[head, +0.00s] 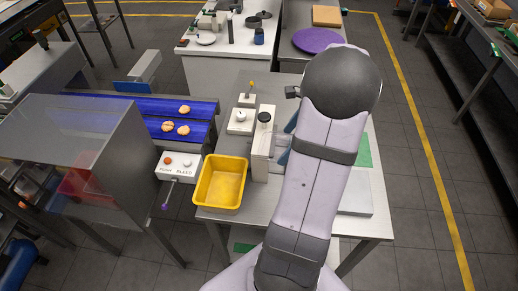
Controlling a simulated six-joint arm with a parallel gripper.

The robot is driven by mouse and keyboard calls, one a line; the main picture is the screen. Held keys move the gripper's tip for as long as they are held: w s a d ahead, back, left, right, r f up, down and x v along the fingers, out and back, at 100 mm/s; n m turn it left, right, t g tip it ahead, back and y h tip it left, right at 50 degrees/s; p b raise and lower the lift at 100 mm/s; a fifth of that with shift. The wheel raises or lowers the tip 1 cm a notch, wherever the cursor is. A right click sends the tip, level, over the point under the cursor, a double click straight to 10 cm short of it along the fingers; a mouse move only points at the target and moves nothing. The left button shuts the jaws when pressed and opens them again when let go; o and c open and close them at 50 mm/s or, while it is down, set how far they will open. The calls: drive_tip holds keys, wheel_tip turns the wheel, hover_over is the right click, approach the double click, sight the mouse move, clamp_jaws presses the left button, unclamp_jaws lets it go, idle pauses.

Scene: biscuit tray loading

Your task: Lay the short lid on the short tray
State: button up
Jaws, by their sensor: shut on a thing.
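My own arm covers the middle of the work table, and my gripper is hidden behind it. I cannot see what the gripper holds. I cannot make out the short lid or the short tray for certain. Small blue-grey pieces (284,157) show at the left edge of my arm, beside a pale upright device; I cannot tell what they belong to.
A yellow bin (220,184) stands at the table's left front. A blue conveyor (193,129) carries several biscuits (168,126) beside a control box (178,164). A grey plate (357,196) and a green patch (363,151) lie right of my arm.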

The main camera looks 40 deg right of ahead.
drive_tip(key=w+d+f+m+h+b, duration=0.1)
drive_tip(key=w+d+f+m+h, duration=0.1)
drive_tip(key=d+f+m, duration=0.3)
drive_tip(key=w+d+f+m+h+b, duration=0.2)
drive_tip(key=d+f+m, duration=0.4)
drive_tip(key=d+m, duration=0.4)
drive_tip(key=shift+w+d+f+m+h, duration=0.3)
drive_tip(key=shift+w+m+h, duration=0.35)
drive_tip(key=shift+m+h, duration=0.45)
drive_tip(key=shift+r+p, duration=0.1)
drive_tip(key=shift+p, duration=0.2)
drive_tip(key=shift+f+b, duration=1.65)
drive_tip(key=shift+f, duration=1.75)
drive_tip(key=shift+f+p, duration=0.4)
drive_tip(key=shift+p, duration=0.05)
drive_tip(key=o, duration=0.8)
